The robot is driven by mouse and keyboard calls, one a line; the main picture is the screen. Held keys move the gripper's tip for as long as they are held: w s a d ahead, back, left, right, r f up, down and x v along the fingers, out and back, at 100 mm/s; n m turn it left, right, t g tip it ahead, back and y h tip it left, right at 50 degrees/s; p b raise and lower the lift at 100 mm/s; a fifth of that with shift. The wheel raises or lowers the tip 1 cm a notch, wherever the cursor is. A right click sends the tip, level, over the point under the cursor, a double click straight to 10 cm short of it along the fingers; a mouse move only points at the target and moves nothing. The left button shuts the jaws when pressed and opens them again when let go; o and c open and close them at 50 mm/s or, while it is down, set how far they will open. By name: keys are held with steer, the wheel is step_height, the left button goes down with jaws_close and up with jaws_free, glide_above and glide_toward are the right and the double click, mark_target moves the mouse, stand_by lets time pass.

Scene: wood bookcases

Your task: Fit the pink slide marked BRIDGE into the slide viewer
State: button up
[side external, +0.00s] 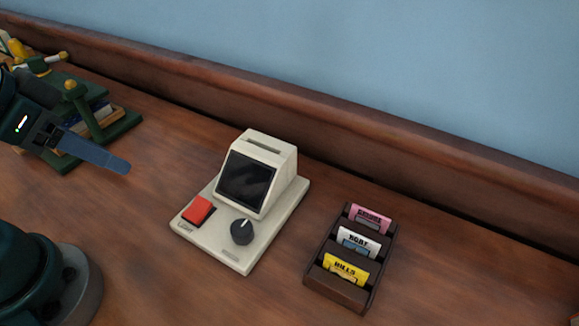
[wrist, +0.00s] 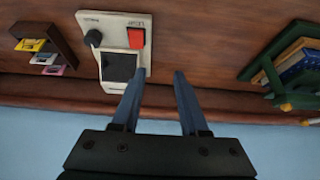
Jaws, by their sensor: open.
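The pink slide (side external: 370,217) stands in the back slot of a dark wooden rack (side external: 340,292), right of the viewer. It also shows as a small pink piece in the wrist view (wrist: 51,70). The cream slide viewer (side external: 282,207) has a dark screen (side external: 247,181), a slot (side external: 264,142) in its top, a red switch (side external: 198,210) and a dark knob (side external: 242,232). In the wrist view the viewer (wrist: 113,20) is just beyond my left fingertip. My gripper (wrist: 161,73) is open and empty. In the side view it is at the left, apart from viewer and rack.
A white slide (side external: 358,242) and a yellow slide (side external: 345,268) stand in front of the pink one. A green stand with books (side external: 118,127) is at the back left. A raised wooden ledge (side external: 330,118) runs along the blue wall. The tabletop between stand and viewer is clear.

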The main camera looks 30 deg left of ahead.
steer(key=w+d+r+m+t+h, duration=0.1)
steer(key=w+d+r+m+h, duration=0.1)
steer(key=w+d+r+m, duration=0.35)
steer(key=m+g+h, duration=0.3)
steer(key=m+h, duration=0.1)
steer(key=m, duration=0.7)
glide_above(370, 212)
steer(key=w+a, duration=0.1)
steer(key=a, duration=0.7)
step_height(370, 212, down, 4)
steer(key=shift+m+g, duration=0.55)
steer(key=shift+g, duration=0.35)
steer(key=d+f, duration=0.1)
steer(key=f, duration=0.1)
steer(key=s+d+f, duration=0.1)
steer(key=d+f, duration=0.1)
steer(key=f, duration=0.1)
steer(key=s+d+f, duration=0.1)
steer(key=d+f, duration=0.1)
steer(key=f, duration=0.1)
steer(key=shift+f, duration=0.2)
steer(key=shift+x, duration=2.25)
steer(key=shift+d, duration=0.1)
